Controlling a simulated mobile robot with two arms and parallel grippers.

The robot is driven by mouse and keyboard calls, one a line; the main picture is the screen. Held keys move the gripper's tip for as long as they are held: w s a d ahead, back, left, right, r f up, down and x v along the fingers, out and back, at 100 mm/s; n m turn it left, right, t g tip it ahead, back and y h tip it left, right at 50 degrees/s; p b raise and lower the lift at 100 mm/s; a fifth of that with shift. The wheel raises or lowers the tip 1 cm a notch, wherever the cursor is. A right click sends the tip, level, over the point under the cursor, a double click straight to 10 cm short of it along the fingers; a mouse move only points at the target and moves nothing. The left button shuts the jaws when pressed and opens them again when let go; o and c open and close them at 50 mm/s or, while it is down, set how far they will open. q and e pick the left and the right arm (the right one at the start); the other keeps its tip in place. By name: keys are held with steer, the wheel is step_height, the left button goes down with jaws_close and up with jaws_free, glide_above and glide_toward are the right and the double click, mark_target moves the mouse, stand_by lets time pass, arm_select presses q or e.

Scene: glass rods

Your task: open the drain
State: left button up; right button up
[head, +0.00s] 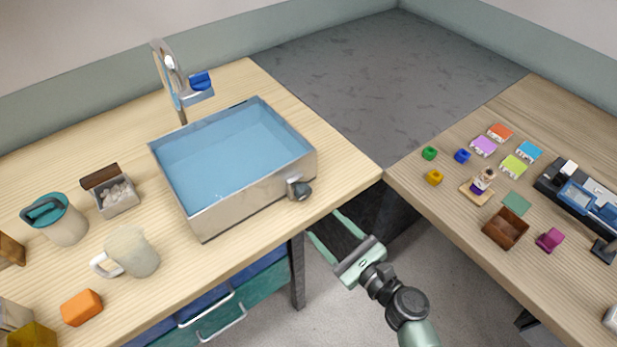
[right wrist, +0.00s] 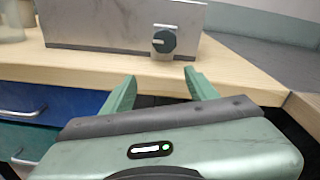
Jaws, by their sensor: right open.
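A metal sink basin (head: 215,214) filled with blue water stands on the wooden counter. A dark round drain knob (head: 302,190) on a metal fitting sticks out of its front wall near the right corner. In the right wrist view the knob (right wrist: 164,41) shows straight ahead, beyond the fingertips and between them. My right gripper (head: 328,224) is open and empty, in front of the counter edge and apart from the knob. It also shows in the right wrist view (right wrist: 160,82). My left gripper is not in view.
A faucet (head: 172,75) with a blue lever stands behind the basin. A white mug (head: 130,252), a teal-lidded cup (head: 58,220) and an orange block (head: 82,307) are on the left. Drawers (head: 235,300) lie under the counter. A second table (head: 450,228) with small items is on the right.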

mark_target(306, 195)
steer(key=shift+m+t, duration=0.3)
steer(key=shift+m, duration=0.2)
steer(key=w+a+r, duration=0.1)
steer(key=w, duration=0.1)
steer(key=w+a+r+p, duration=0.1)
steer(key=w, duration=0.1)
steer(key=w+a+r, duration=0.1)
steer(key=shift+w+a+r+p, duration=0.2)
steer(key=shift+w+a+p, duration=0.1)
steer(key=shift+w+a, duration=0.1)
steer(key=shift+w+a+f, duration=0.1)
steer(key=shift+w+a, duration=0.2)
steer(key=shift+w, duration=0.15)
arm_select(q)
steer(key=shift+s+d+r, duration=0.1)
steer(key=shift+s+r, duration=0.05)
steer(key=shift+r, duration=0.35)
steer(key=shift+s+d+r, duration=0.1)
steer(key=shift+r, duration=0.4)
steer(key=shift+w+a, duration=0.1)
arm_select(e)
jaws_close()
